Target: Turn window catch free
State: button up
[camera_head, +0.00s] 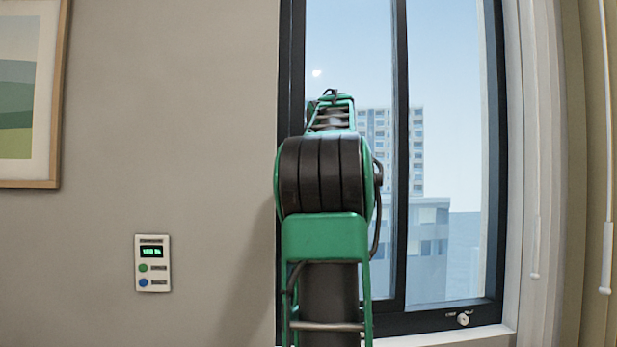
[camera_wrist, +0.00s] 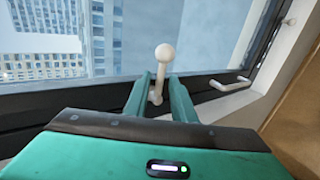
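The window catch (camera_wrist: 161,72) is a white lever with a round ball end, seen in the wrist view standing up from the dark window frame. My gripper (camera_wrist: 162,80) has its two green fingers apart, one on each side of the lever's stem. A narrow gap shows beside the stem, so the fingers look open around it; whether either finger touches it is hard to tell. The ball end sits beyond the fingertips. In the head view my arm hides the gripper and this lever.
The dark-framed window (camera_head: 400,150) stands ahead. A white bar handle (camera_wrist: 230,83) lies right of my fingers. A small round knob (camera_head: 463,319) sits on the lower right frame. A wall panel (camera_head: 152,263) and picture (camera_head: 30,90) are left. A cord (camera_head: 606,230) hangs right.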

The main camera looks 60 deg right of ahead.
jog(key=shift+s+d, duration=0.15)
jog(key=shift+s, duration=0.1)
jog(key=v, duration=1)
jog(key=shift+a+r, duration=0.15)
jog(key=shift+a, duration=0.25)
jog(key=a+f+m+g+y, duration=0.1)
jog(key=a+f+m+y, duration=0.15)
jog(key=a+f, duration=0.45)
jog(key=a+f+m+g+y, duration=0.1)
jog(key=a+f+m, duration=0.25)
jog(key=f, duration=0.85)
jog(key=a+f+m+g+y, duration=0.1)
jog(key=a+f+m+y, duration=0.1)
jog(key=a+f, duration=0.55)
jog(key=s+a+f+m+g+y, duration=0.1)
jog(key=s+a+f+m, duration=0.1)
jog(key=s+a+f, duration=0.3)
jog(key=s+a+f+m+g+y, duration=0.1)
jog(key=s+a+f, duration=0.5)
jog(key=f, duration=0.6)
jog(key=s+a+f+m+g+y, duration=0.1)
jog(key=s+a+f+m+g, duration=0.1)
jog(key=s+a+f, duration=0.3)
notch_tip(320, 180, down, 4)
jog(key=shift+s+a+r+m+g, duration=0.2)
jog(key=shift+a+m+g, duration=0.1)
jog(key=shift+a+m, duration=0.5)
